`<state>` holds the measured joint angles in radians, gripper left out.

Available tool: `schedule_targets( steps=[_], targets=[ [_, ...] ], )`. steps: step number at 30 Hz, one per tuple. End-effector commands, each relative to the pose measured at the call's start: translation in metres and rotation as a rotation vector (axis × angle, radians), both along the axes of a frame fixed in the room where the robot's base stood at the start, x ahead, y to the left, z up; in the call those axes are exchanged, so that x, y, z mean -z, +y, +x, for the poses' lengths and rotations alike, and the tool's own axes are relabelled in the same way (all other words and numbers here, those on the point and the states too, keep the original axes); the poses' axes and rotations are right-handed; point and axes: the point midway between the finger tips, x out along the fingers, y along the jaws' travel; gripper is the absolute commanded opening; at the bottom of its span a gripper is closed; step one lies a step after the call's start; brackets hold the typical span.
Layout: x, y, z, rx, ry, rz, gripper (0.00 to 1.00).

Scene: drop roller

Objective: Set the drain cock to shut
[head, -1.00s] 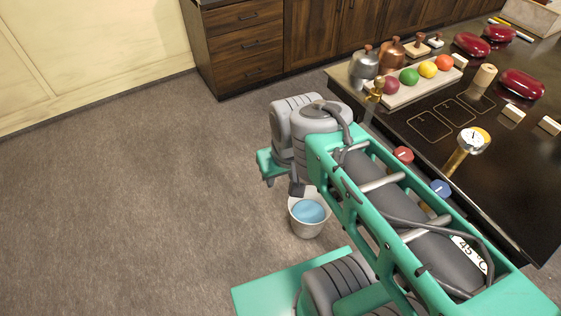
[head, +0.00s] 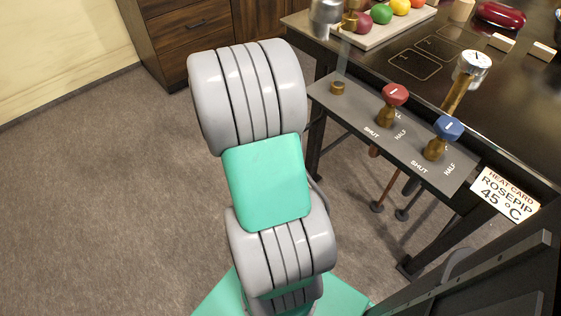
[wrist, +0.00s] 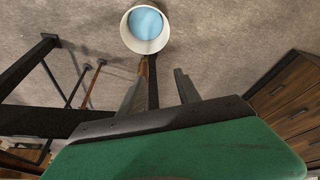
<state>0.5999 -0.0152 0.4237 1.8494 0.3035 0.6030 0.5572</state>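In the wrist view my gripper (wrist: 158,90) is open, its two dark fingers well apart. A white bucket (wrist: 146,47) with blue liquid stands on the floor beyond the fingertips. In the head view my arm hides the gripper and bucket. A grey panel (head: 338,113) at the table edge carries a red knob (head: 393,95) and a blue knob (head: 447,128), each above SHUT and HALF labels.
A brass fitting (head: 338,88) with a clear tube is at the panel's left end. A gauge (head: 472,66) stands behind the knobs. Table legs and thin pipes (head: 388,188) are below. Drawers (wrist: 292,100) are at right in the wrist view. Floor left of my arm is clear.

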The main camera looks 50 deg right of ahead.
Motion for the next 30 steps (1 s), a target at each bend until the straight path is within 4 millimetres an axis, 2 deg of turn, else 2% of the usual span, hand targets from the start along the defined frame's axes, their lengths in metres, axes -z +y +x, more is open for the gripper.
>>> schedule_targets(
  steps=[1, 4, 8, 15, 20, 28, 30],
  targets=[
    [0.040, -0.027, -0.012, 0.096, -0.001, -0.012, 0.40],
    [0.060, -0.056, -0.027, 0.206, -0.008, -0.032, 0.40],
    [0.070, -0.067, -0.032, 0.235, -0.008, -0.037, 0.40],
    [0.113, -0.084, -0.034, 0.234, -0.006, -0.034, 0.40],
    [0.128, -0.091, -0.033, 0.232, -0.008, -0.036, 0.40],
    [0.129, -0.092, -0.033, 0.230, -0.009, -0.036, 0.40],
    [0.129, -0.092, -0.033, 0.230, -0.009, -0.036, 0.34]
  ],
)
